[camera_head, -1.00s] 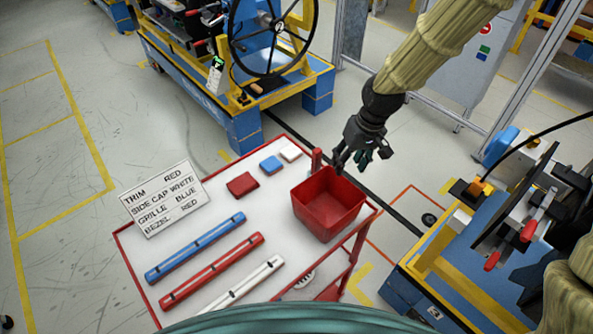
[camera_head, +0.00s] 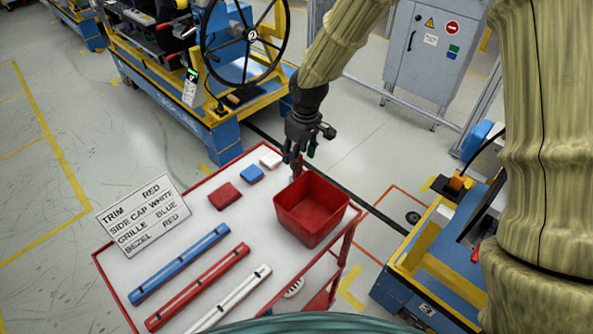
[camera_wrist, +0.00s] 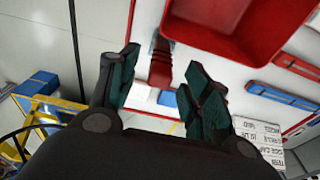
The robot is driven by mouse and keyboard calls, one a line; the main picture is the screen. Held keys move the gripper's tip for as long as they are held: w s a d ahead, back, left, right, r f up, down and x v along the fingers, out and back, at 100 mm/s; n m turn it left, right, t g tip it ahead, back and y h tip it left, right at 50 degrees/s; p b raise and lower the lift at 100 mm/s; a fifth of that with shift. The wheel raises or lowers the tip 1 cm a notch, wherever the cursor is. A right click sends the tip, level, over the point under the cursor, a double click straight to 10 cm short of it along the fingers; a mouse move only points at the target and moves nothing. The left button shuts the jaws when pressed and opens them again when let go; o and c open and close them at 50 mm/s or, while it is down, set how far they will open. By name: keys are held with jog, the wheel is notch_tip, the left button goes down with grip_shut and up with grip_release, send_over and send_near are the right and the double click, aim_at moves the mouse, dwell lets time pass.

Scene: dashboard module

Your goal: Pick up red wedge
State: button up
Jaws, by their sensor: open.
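The red wedge (camera_head: 224,196) looks like a small flat red block on the white top of the cart (camera_head: 190,210), left of the red bin. In the wrist view a small bit of red (camera_wrist: 222,88) beside the right finger may be it, mostly hidden. My gripper (camera_head: 296,160) is open and empty above the cart's far corner, behind the bin and to the right of the wedge.
A blue block (camera_head: 251,174) and a white block (camera_head: 271,160) lie between the wedge and my gripper. The red bin (camera_head: 312,208) stands close by and looks empty. Blue, red and white strips lie in front. A lettered sign (camera_head: 143,214) is at the left edge.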

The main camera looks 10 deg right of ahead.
aim_at(297, 173)
jog(key=shift+w+a+f+p, duration=0.1)
jog(key=shift+a+f+p, duration=0.05)
jog(key=shift+f+p, duration=0.55)
jog(key=shift+w+a+f+p, duration=0.1)
jog(key=shift+f+p, duration=0.35)
jog(key=shift+f, duration=0.3)
jog(key=shift+w+f+p, duration=0.15)
jog(key=shift+f+p, duration=0.15)
jog(key=shift+f, duration=0.85)
jog(key=shift+c, duration=0.4)
grip_shut()
